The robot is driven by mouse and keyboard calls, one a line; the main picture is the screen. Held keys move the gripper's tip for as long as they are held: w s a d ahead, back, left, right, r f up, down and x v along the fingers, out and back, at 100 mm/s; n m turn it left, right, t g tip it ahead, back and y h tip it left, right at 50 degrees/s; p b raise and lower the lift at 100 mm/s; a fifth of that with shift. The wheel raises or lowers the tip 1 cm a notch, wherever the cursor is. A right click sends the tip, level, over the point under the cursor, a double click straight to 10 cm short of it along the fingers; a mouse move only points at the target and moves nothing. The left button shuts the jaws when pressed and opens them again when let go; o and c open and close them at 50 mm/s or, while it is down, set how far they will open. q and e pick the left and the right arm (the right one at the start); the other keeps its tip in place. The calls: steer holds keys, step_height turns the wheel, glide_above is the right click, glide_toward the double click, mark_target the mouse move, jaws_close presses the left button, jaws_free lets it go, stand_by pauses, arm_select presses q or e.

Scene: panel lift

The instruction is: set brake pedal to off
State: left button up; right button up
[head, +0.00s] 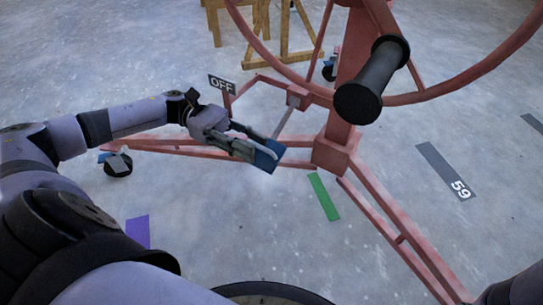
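The red panel lift (337,150) stands at centre right. A grey lever (286,120) slopes down from a small bracket on its frame. A blue plate (267,157), seemingly the brake pedal, is at the lever's lower end. A black sign reading OFF (222,85) stands left of the lever, on the frame. My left gripper (257,146) reaches in from the left, with its fingers at the blue plate, overlapping it in view. I cannot tell whether the fingers grip it or only touch it. My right gripper is out of view.
The lift's large wheel (440,97) with a black handle (372,80) is at upper right. Red legs spread over the concrete floor, one ending at a caster (118,165) at left. A wooden stand (285,58) is behind. Floor tape includes green (323,196) and purple strips (138,232).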

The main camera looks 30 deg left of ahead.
mark_target(268, 152)
arm_select(q)
steer(key=d+b, duration=0.1)
steer(key=d, duration=0.3)
steer(key=shift+d+f, duration=0.1)
steer(key=shift+d, duration=0.6)
steer(key=shift+c, duration=0.4)
jaws_close()
steer(key=shift+s, duration=0.15)
